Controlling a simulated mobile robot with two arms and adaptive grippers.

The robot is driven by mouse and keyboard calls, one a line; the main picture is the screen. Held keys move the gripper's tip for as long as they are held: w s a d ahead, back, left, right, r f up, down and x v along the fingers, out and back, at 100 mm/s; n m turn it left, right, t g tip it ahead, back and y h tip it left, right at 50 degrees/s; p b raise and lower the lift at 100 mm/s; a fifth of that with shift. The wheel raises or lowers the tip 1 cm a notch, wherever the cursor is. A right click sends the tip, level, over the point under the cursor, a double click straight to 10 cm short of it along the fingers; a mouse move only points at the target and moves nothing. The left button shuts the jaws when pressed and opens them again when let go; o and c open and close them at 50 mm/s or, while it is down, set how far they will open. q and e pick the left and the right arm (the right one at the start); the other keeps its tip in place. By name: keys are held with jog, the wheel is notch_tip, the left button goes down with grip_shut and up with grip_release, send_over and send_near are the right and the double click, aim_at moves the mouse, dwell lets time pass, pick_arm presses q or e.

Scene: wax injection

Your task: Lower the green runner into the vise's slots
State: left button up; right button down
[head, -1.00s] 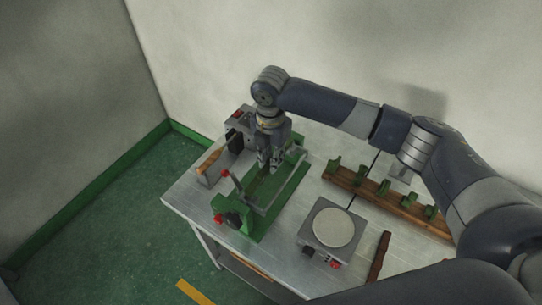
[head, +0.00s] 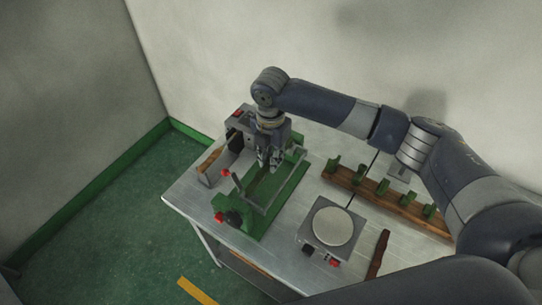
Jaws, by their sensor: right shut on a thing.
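The green vise (head: 263,226) stands on the metal table, with a grey bar frame, a black knob and red-tipped handles at its front. My right gripper (head: 270,161) points down over the far half of the vise. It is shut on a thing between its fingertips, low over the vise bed. That thing is mostly hidden by the fingers and blends with the green vise, so I cannot make out the green runner's outline or whether it touches the slots. My left gripper is not in view.
A grey machine (head: 239,126) stands close behind and left of the vise. A wooden rack (head: 393,204) with several green pieces lies to the right. A grey unit with a round pale plate (head: 332,227) and a brown bar (head: 379,254) are at the front right.

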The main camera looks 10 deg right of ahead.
dwell(0.4)
jog(key=shift+p, duration=0.45)
jog(key=shift+f+b, duration=0.45)
jog(key=shift+f, duration=1.05)
jog(key=c, duration=1.4)
grip_release()
notch_tip(320, 180, up, 12)
jog(key=shift+f, duration=0.1)
